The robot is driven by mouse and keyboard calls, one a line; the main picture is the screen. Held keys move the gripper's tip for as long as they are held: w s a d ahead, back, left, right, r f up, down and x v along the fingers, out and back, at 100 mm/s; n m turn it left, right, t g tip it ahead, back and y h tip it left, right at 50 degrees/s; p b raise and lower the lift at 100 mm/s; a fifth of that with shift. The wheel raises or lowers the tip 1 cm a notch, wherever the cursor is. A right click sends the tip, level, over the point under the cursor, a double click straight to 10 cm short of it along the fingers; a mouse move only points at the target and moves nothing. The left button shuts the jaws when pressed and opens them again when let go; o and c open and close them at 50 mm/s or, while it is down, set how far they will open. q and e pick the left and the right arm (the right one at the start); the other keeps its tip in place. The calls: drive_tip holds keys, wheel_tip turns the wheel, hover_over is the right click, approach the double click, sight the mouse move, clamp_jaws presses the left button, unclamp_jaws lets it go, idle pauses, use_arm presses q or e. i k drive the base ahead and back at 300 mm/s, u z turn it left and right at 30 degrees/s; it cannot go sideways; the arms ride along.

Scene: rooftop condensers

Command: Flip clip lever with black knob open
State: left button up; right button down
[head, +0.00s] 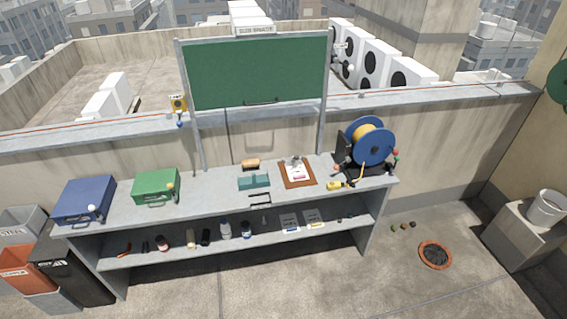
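A brown clipboard (288,181) lies on the grey bench top, right of centre, with a white sheet bearing pink and red marks on it. A small grey metal clip (295,161) sits at its far edge. The clip's lever and any black knob on it are too small to make out, so I cannot tell whether it is open or shut. Neither of my grippers is in view.
A blue-and-yellow cable reel (372,142) stands right of the clipboard. A teal box (254,182) lies to its left, with green (155,187) and blue (84,200) cases farther left. A green board (258,73) rises behind the grey bench (222,200).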

sight(295, 159)
drive_tip(key=u, duration=0.7)
drive_tip(key=i, duration=1.9)
drive_tip(key=z, duration=0.5)
